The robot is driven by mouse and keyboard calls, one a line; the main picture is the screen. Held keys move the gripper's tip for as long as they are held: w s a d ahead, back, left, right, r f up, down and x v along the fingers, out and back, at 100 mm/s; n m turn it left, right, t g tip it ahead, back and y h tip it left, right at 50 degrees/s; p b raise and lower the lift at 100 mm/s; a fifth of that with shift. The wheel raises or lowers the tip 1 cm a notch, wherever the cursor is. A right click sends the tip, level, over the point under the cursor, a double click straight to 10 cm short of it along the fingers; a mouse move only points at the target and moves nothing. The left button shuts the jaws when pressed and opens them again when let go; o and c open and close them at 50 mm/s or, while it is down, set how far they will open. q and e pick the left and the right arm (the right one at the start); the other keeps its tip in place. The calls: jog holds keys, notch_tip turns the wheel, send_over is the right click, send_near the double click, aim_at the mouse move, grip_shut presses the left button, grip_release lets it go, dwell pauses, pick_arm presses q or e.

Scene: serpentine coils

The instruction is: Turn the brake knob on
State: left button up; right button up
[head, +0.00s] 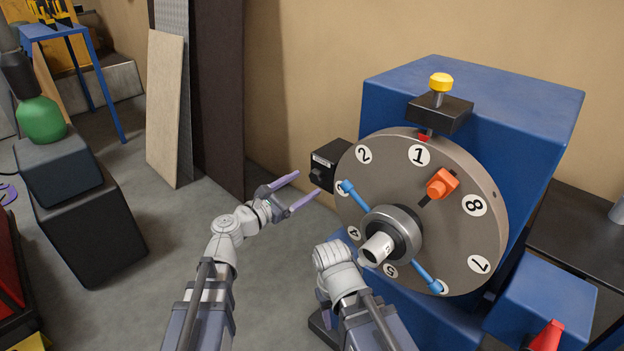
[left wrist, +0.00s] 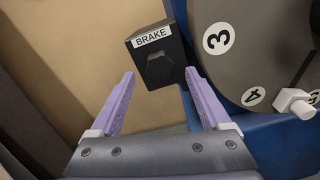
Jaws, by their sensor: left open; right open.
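The brake knob (left wrist: 160,67) is a dark six-sided knob on the front of a black box labelled BRAKE (left wrist: 150,40). In the head view this black box (head: 327,166) sits at the left edge of the round numbered dial, with the knob (head: 316,175) on its face. My left gripper (head: 308,188) is open and empty, just left of and below the box. In the left wrist view its two purple fingers (left wrist: 158,86) stand apart, with the knob beyond and between the tips, not visibly touched. My right gripper's fingers are mostly hidden behind its own wrist, below the dial.
The grey dial (head: 465,245) carries numbers, an orange block (head: 442,183) and a blue bar with a central hub (head: 393,232). It is mounted on a blue housing (head: 540,115). A yellow-topped plunger (head: 441,83) stands above.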

aim_at(314, 179)
pick_arm(q)
jog(key=shift+x, duration=2)
grip_shut()
